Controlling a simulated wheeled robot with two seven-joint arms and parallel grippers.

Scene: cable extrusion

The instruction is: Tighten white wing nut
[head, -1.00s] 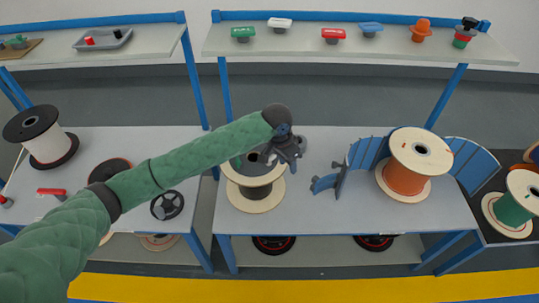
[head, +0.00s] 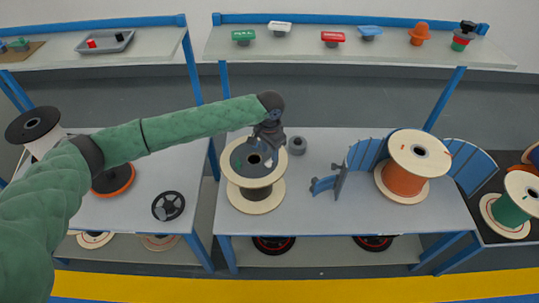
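A white wing nut (head: 279,26) sits on the upper shelf, between a green one and a red one. My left gripper (head: 268,143) hangs over the back rim of a spool with a dark grey top and pale wooden flanges (head: 240,187). The gripper is well below and in front of the shelf, apart from the white wing nut. Its fingers are dark and small here, so I cannot tell whether they are open or shut. My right gripper is not in view.
The shelf (head: 400,50) also holds green (head: 243,37), red (head: 332,39) and blue (head: 370,31) wing nuts. A grey cylinder (head: 297,145) stands right of the spool. Blue curved panels (head: 365,154) and an orange spool (head: 404,180) stand further right. The front middle of the table is clear.

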